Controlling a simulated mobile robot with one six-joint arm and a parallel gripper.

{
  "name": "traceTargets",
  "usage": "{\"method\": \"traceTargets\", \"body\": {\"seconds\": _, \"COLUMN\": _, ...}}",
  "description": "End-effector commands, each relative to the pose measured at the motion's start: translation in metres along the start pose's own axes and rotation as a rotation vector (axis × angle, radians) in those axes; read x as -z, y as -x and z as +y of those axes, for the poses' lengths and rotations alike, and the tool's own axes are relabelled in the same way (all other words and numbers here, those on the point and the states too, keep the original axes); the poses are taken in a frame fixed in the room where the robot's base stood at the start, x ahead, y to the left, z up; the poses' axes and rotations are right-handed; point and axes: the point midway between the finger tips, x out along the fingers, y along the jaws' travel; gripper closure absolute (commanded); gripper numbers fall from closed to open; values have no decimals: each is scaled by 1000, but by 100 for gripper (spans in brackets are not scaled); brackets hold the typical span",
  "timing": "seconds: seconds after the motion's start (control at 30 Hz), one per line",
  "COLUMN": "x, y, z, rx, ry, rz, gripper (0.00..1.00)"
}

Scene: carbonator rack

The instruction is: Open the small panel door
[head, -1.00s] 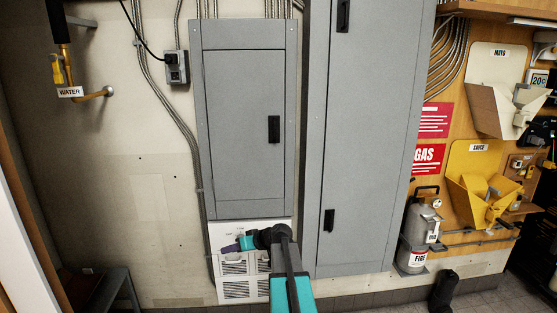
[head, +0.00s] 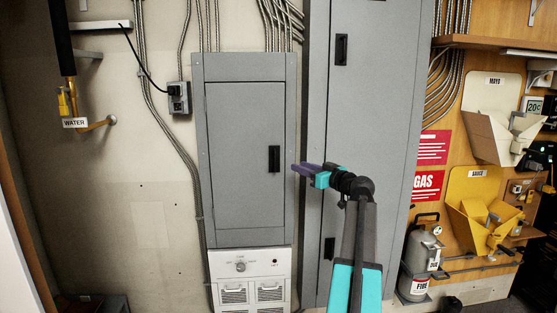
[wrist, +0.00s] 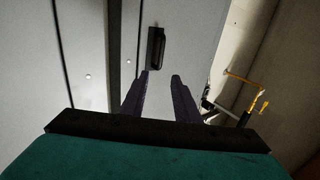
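The small panel door (head: 240,130) is a grey door in a grey wall cabinet left of the tall cabinet, and it looks closed. Its black handle (head: 274,159) is at the door's right side; the handle also shows in the wrist view (wrist: 156,47), just beyond the fingertips. My gripper (head: 296,168) is to the right of the handle in the head view, pointing left at about its height, with a small gap between them. In the wrist view my gripper (wrist: 161,76) has its two dark purple fingers apart with nothing between them.
The tall grey cabinet (head: 365,120) stands to the right, behind my arm. A white panel with a knob (head: 240,266) is below the small door. A yellow water pipe (head: 98,125) is at the left, and a grey canister (head: 420,250) is at the right.

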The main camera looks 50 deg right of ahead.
Motion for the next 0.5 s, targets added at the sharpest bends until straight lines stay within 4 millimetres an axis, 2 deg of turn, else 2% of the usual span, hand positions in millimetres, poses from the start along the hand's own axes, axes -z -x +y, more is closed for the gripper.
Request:
{"method": "traceTargets", "body": {"seconds": 0.33, "x": -1, "y": -2, "z": 0, "rx": 0, "ry": -1, "rz": -2, "gripper": 71}}
{"method": "traceTargets", "body": {"seconds": 0.5, "x": 0, "y": -10, "z": 0, "rx": 1, "ry": -2, "rz": -2, "gripper": 71}}
